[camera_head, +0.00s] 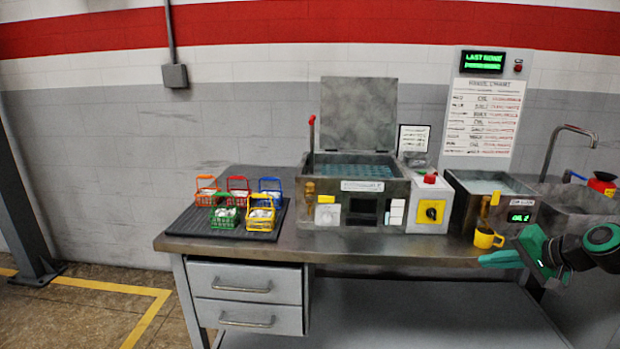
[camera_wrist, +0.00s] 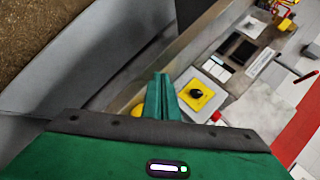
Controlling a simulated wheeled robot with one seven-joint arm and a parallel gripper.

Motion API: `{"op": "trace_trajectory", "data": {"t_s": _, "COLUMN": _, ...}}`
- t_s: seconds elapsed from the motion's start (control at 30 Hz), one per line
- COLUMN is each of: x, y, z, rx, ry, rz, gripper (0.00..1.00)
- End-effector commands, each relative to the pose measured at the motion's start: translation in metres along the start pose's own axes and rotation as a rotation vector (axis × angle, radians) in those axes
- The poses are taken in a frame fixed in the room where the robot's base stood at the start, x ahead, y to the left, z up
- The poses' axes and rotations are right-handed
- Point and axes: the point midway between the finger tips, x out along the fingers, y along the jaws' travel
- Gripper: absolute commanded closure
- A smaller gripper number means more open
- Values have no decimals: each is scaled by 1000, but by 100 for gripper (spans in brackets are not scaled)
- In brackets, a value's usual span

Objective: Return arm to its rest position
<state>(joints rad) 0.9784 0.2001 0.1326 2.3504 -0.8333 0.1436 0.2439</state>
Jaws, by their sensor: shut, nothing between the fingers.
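My gripper (camera_head: 500,259) is at the right of the head view, in front of the bench's front edge, a little right of a yellow mug (camera_head: 487,238). Its green fingers point left. In the wrist view my gripper (camera_wrist: 161,82) shows its two green fingers together, with nothing between them. The mug stands upright on the bench, apart from the fingers as far as I can tell. In the wrist view the fingers hide part of a yellow thing (camera_wrist: 136,111) beside them. My arm comes in from the right edge of the head view.
Several coloured baskets (camera_head: 238,203) stand on a black mat at left.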

Motion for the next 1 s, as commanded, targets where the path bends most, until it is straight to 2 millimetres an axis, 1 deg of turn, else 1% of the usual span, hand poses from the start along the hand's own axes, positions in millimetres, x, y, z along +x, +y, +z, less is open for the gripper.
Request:
{"op": "trace_trajectory", "data": {"t_s": 0.03, "x": -4, "y": 0, "z": 17, "rx": -53, "ry": -36, "rz": 65, "gripper": 100}}
{"op": "trace_trajectory", "data": {"t_s": 0.1, "x": -12, "y": 7, "z": 40, "rx": -109, "ry": -87, "rz": 160, "gripper": 100}}
{"op": "trace_trajectory", "data": {"t_s": 0.17, "x": -23, "y": 14, "z": 57, "rx": -150, "ry": -126, "rz": 239, "gripper": 100}}
{"op": "trace_trajectory", "data": {"t_s": 0.2, "x": -32, "y": 19, "z": 68, "rx": -174, "ry": -150, "rz": 289, "gripper": 100}}
{"op": "trace_trajectory", "data": {"t_s": 0.27, "x": -47, "y": 25, "z": 83, "rx": -205, "ry": -184, "rz": 362, "gripper": 100}}
{"op": "trace_trajectory", "data": {"t_s": 0.3, "x": -58, "y": 30, "z": 93, "rx": -223, "ry": -207, "rz": 408, "gripper": 100}}
{"op": "trace_trajectory", "data": {"t_s": 0.37, "x": -76, "y": 36, "z": 108, "rx": -242, "ry": -236, "rz": 474, "gripper": 100}}
{"op": "trace_trajectory", "data": {"t_s": 0.47, "x": -109, "y": 45, "z": 132, "rx": -261, "ry": -282, "rz": 571, "gripper": 100}}
{"op": "trace_trajectory", "data": {"t_s": 0.5, "x": -122, "y": 49, "z": 142, "rx": -264, "ry": -301, "rz": 605, "gripper": 100}}
{"op": "trace_trajectory", "data": {"t_s": 0.6, "x": -155, "y": 58, "z": 166, "rx": -260, "ry": -345, "rz": 678, "gripper": 100}}
{"op": "trace_trajectory", "data": {"t_s": 0.7, "x": -183, "y": 65, "z": 188, "rx": -244, "ry": -385, "rz": 729, "gripper": 100}}
{"op": "trace_trajectory", "data": {"t_s": 0.83, "x": -208, "y": 73, "z": 208, "rx": -219, "ry": -424, "rz": 766, "gripper": 100}}
{"op": "trace_trajectory", "data": {"t_s": 0.9, "x": -216, "y": 76, "z": 214, "rx": -209, "ry": -437, "rz": 776, "gripper": 100}}
{"op": "trace_trajectory", "data": {"t_s": 1.0, "x": -222, "y": 78, "z": 218, "rx": -201, "ry": -445, "rz": 783, "gripper": 100}}
